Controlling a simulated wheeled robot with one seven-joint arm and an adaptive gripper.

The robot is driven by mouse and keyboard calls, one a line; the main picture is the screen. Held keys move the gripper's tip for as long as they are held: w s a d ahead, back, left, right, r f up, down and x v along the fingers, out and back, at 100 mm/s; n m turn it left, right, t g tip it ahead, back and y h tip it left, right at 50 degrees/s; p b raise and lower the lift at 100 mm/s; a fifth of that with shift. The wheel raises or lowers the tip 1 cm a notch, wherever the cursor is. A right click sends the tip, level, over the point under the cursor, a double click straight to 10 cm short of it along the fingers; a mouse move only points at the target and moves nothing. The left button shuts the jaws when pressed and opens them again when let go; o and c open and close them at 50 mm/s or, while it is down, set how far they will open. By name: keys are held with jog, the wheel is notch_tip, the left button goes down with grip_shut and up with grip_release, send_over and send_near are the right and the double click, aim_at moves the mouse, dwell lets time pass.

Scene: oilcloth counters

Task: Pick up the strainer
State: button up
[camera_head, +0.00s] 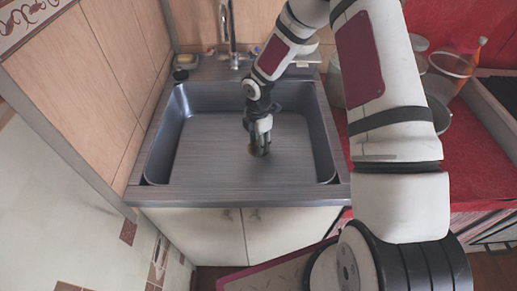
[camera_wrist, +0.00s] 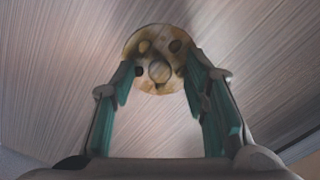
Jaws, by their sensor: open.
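The strainer (camera_wrist: 157,42) is a small round yellowish disc with dark holes and a raised middle. It lies on the grey grained floor of the sink (camera_head: 205,150). In the wrist view it shows just beyond and between the tips of my gripper (camera_wrist: 157,85), whose teal-padded fingers are apart with nothing held between them. In the head view my gripper (camera_head: 259,138) points down into the middle of the sink, and only a little of the strainer (camera_head: 258,151) shows at its tips. I cannot tell whether a finger touches it.
The sink walls surround my gripper, with bare floor on both sides. A faucet (camera_head: 232,45) stands at the back edge, near a soap dish (camera_head: 185,61) at the back left.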

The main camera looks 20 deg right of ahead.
grip_shut()
jog(key=shift+r, duration=0.1)
